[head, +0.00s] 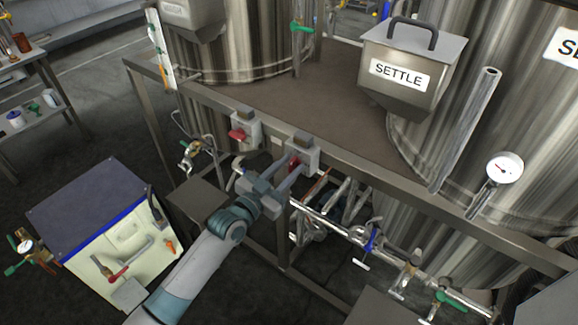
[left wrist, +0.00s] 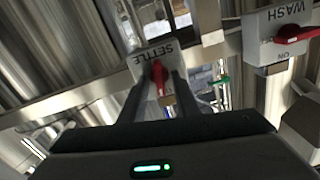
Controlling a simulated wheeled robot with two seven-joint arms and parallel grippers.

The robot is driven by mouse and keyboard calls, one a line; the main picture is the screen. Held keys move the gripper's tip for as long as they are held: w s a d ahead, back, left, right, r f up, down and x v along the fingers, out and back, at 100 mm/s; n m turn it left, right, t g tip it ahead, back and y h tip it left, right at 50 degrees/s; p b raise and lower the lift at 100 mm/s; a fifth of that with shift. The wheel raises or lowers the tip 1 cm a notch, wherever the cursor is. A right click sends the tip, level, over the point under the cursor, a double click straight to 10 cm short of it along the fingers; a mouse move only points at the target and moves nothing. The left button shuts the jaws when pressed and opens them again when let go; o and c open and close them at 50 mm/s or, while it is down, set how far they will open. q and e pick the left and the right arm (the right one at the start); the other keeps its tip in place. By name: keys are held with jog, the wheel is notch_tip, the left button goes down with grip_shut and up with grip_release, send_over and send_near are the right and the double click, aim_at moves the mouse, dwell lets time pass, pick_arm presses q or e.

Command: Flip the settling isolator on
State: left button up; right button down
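The settling isolator (left wrist: 150,58) is a grey box marked SETTLE, upside down in the left wrist view, with a red handle (left wrist: 158,78). In the head view the isolator (head: 303,150) is fixed to the platform's front rail, and its red handle (head: 294,162) is partly hidden by my gripper. My left gripper (head: 286,171) reaches up to it from below. In the left wrist view its two fingers (left wrist: 157,92) stand apart on either side of the red handle, with gaps visible. My right gripper is not in view.
The wash isolator (head: 248,128), with its own red handle (left wrist: 297,33), sits close beside on the same rail. A SETTLE hopper (head: 405,75) stands on the platform. Pipes with valves (head: 370,240) run below the rail at right. A white cabinet (head: 120,260) stands at lower left.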

pick_arm(q)
grip_shut()
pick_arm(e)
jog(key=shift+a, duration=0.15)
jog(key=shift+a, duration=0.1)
pick_arm(q)
jog(key=shift+n, duration=1.2)
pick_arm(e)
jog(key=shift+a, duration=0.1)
pick_arm(q)
jog(key=shift+c, duration=0.2)
grip_release()
jog(key=shift+o, duration=0.2)
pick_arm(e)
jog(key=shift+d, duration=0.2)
